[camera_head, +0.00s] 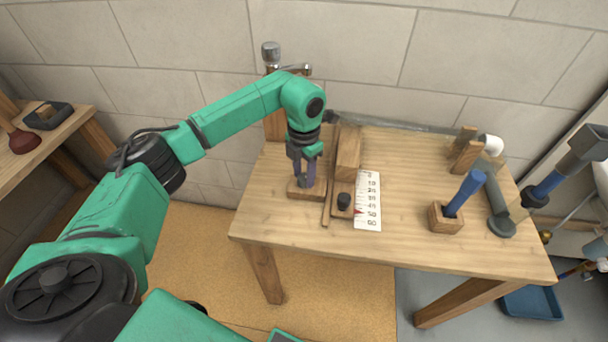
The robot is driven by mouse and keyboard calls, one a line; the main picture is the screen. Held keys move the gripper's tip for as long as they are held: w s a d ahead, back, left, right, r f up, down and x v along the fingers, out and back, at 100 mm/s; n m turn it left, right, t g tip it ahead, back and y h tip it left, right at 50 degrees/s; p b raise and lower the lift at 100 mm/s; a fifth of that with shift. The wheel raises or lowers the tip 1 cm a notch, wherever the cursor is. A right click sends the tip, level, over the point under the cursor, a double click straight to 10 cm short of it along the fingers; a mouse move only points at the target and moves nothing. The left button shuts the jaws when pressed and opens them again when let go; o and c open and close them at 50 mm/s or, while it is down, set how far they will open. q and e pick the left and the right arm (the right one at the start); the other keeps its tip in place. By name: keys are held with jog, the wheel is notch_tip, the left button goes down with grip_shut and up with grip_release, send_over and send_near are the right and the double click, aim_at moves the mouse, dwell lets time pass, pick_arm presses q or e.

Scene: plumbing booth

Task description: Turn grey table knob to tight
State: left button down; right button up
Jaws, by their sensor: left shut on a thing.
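My left gripper (304,180) points down over a small wooden block (306,192) near the table's left side. Its fingers are shut on what seems to be the grey table knob standing on that block. The fingers cover most of the knob, so its turn position and any mark on it cannot be made out. My right gripper is not in view.
Right of the block are a wooden slide with a black knob (344,201) and a white number scale (368,202). A blue-handled tool (465,192) stands in a wooden holder (445,217). A wall tap (271,55) rises behind. The table's front middle is clear.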

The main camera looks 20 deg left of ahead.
aim_at(304, 177)
pick_arm(q)
jog(key=shift+r+m, duration=0.15)
jog(key=shift+m, duration=0.65)
jog(key=shift+c, duration=2.1)
grip_release()
notch_tip(304, 177, up, 14)
jog(key=b, duration=0.1)
jog(key=shift+r, duration=0.25)
jog(key=shift+s+f, duration=0.1)
